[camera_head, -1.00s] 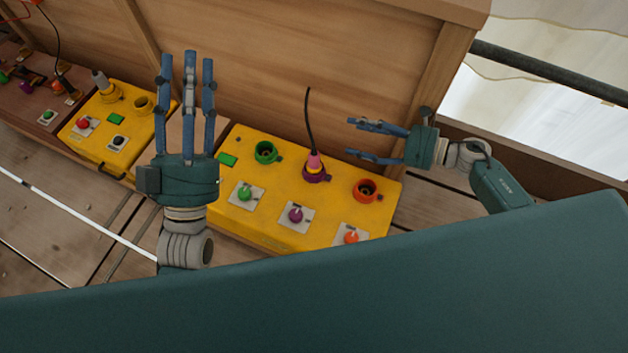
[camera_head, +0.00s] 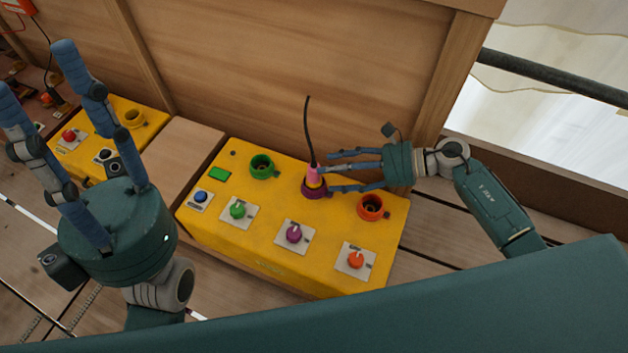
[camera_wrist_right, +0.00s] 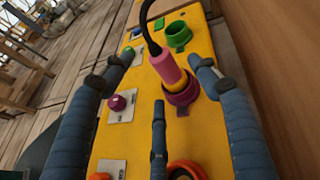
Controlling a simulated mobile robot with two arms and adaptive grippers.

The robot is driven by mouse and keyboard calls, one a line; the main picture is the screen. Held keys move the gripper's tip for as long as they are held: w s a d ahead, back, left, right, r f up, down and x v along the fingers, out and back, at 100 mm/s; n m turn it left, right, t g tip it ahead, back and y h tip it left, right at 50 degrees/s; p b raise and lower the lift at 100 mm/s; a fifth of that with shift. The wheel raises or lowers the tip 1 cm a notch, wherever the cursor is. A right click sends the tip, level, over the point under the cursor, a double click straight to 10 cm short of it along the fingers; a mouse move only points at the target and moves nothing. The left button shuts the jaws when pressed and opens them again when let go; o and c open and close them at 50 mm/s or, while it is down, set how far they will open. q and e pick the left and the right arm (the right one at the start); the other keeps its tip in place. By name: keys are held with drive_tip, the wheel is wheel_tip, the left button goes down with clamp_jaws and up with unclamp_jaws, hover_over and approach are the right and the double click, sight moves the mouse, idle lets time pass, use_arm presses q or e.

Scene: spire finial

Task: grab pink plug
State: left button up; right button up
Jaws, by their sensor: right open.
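The pink plug (camera_head: 314,175) stands in the purple socket (camera_head: 313,190) on the yellow box, with a black cable rising from its top. My right gripper (camera_head: 330,171) comes in from the right, and its fingertips are beside the plug. In the right wrist view the plug (camera_wrist_right: 168,66) lies between the spread fingers of the open right gripper (camera_wrist_right: 160,75), with the purple socket (camera_wrist_right: 183,94) under it. Whether any finger touches the plug I cannot tell. My left gripper (camera_head: 55,110) is at the left, its fingers spread apart, with nothing between them.
The yellow box (camera_head: 270,245) also bears a green socket (camera_head: 262,165), an orange-red socket (camera_head: 371,206) and several coloured knobs. A wooden panel (camera_head: 300,70) stands close behind it. A second yellow box (camera_head: 150,118) stands at the left.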

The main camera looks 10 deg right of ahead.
sight(314, 178)
drive_tip(key=x, duration=0.3)
drive_tip(key=shift+w+a+f+b, duration=0.1)
drive_tip(key=shift+a+f+b, duration=0.15)
drive_tip(key=shift+a+b, duration=0.05)
drive_tip(key=c, duration=1.4)
drive_tip(key=shift+o, duration=0.2)
drive_tip(key=shift+r, duration=0.1)
